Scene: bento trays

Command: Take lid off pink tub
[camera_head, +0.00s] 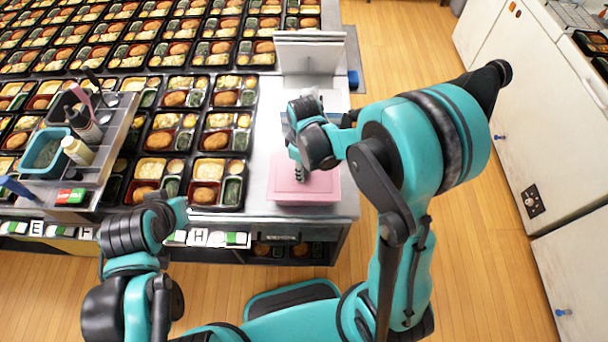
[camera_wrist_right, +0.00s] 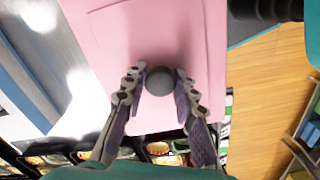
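The pink tub (camera_head: 283,193) stands at the front right corner of the metal table, with its pink lid (camera_head: 318,187) on top. In the right wrist view the lid (camera_wrist_right: 196,40) fills the middle and bears a round grey knob (camera_wrist_right: 160,84). My right gripper (camera_head: 300,174) points down at the lid in the head view, which hides the knob. In the wrist view the fingertips of my right gripper (camera_wrist_right: 160,80) close in on both sides of the knob and appear to touch it. My left arm is low at left; its fingers are hidden.
Rows of filled bento trays (camera_head: 218,196) cover the table to the left. A grey caddy (camera_head: 100,160) holds bottles and a blue tub (camera_head: 42,150). A grey upright panel (camera_head: 310,55) stands behind my right gripper. Wooden floor lies right of the table, with white cabinets (camera_head: 560,110) beyond.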

